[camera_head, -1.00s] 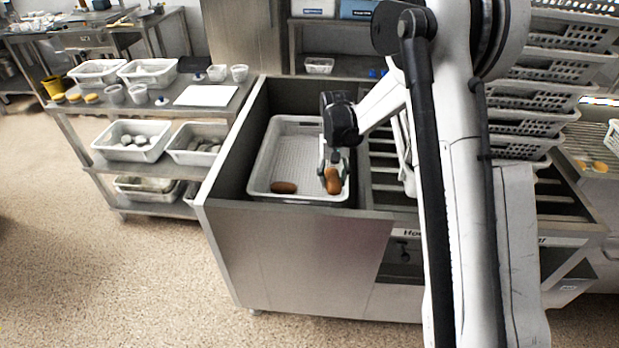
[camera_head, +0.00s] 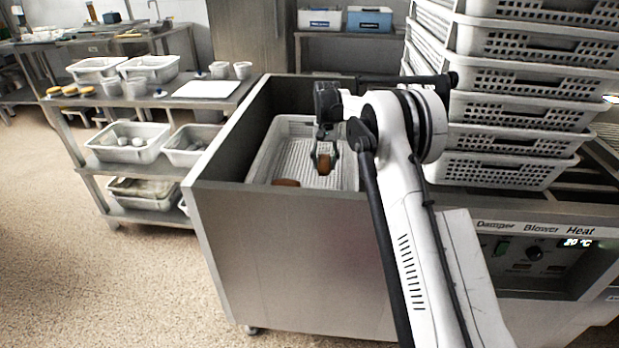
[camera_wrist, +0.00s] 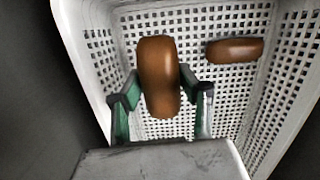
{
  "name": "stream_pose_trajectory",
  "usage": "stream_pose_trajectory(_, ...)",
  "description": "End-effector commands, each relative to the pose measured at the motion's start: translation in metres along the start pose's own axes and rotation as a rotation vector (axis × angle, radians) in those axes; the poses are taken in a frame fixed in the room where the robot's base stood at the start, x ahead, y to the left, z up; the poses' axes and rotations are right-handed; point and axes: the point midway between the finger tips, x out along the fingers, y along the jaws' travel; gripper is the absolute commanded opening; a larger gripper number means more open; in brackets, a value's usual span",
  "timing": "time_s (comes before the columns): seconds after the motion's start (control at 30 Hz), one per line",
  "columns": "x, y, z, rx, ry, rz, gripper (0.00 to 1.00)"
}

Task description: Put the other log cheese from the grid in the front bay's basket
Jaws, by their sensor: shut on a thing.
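My gripper (camera_head: 324,157) is shut on a brown log cheese (camera_head: 324,165), which hangs between its fingers above the basket. In the wrist view the held log cheese (camera_wrist: 158,75) points lengthwise away from the palm, between the green-sided fingers (camera_wrist: 160,96). A second log cheese (camera_head: 286,183) lies in the white perforated basket (camera_head: 263,160) near its front wall. It also shows on the basket floor in the wrist view (camera_wrist: 235,50). The basket sits inside the steel bay. Whether the held cheese touches the basket floor I cannot tell.
The steel bay wall (camera_head: 290,240) rises in front of the basket. A stack of white perforated baskets (camera_head: 520,110) stands to the right. A steel shelf unit with white bins (camera_head: 128,143) and a white board (camera_head: 206,89) stands at the left.

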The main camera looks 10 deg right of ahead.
Motion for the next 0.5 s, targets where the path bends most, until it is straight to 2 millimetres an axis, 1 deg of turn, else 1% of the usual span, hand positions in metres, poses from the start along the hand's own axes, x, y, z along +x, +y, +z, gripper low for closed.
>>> stream_pose_trajectory(0.17,0.013,-0.001,-0.004,0.003,0.0,-0.001,0.03)
stream_pose_trajectory(0.4,0.049,-0.001,-0.008,0.003,0.0,-0.001,0.03)
stream_pose_trajectory(0.5,0.055,-0.001,-0.009,0.003,0.0,-0.001,0.03)
